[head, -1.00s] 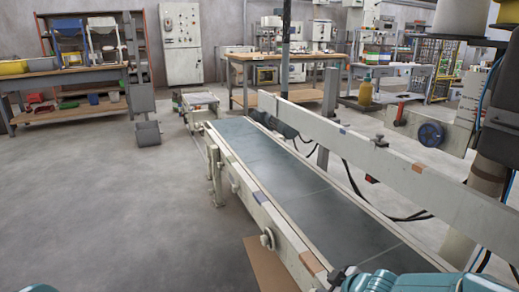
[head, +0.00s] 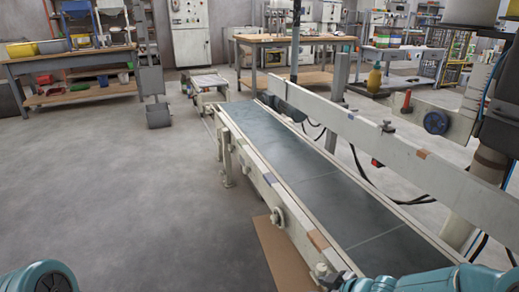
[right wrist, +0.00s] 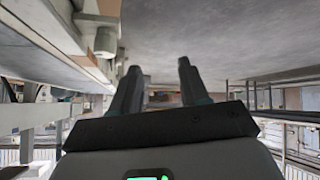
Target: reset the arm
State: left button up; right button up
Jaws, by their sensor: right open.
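My right gripper (right wrist: 158,88) shows in the right wrist view with its two dark fingers apart and nothing between them. It hangs in the air beside the conveyor frame (right wrist: 62,22), which lies to the left in that view. In the head view only a teal part of my right arm shows at the bottom right, in front of the near end of the conveyor belt (head: 335,195). A teal part of my left arm shows at the bottom left corner. Neither gripper is visible in the head view.
The conveyor's long side rail (head: 380,138) runs along its right side, with black cables beyond. A brown board (head: 278,255) lies on the floor by the conveyor. Workbenches (head: 290,40) stand at the back. The floor (head: 110,190) to the left is open.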

jog(key=s+a+f+m+g+h, duration=0.1)
jog(key=s+a+f+m+g, duration=0.15)
jog(key=s+f+m, duration=0.6)
jog(key=s+a+f+m+g, duration=0.1)
jog(key=s+f+m+g, duration=0.25)
jog(key=s+f, duration=0.85)
pick_arm(q)
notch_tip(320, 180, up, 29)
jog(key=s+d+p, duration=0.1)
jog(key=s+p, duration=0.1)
jog(key=p, duration=3)
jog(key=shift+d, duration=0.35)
pick_arm(e)
jog(key=s+r, duration=0.1)
jog(key=r, duration=1.6)
jog(key=s+r, duration=0.2)
jog(key=r, duration=1.5)
jog(key=shift+s+g, duration=0.3)
jog(key=shift+g, duration=0.1)
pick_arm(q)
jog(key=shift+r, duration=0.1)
pick_arm(e)
jog(key=shift+a, duration=0.1)
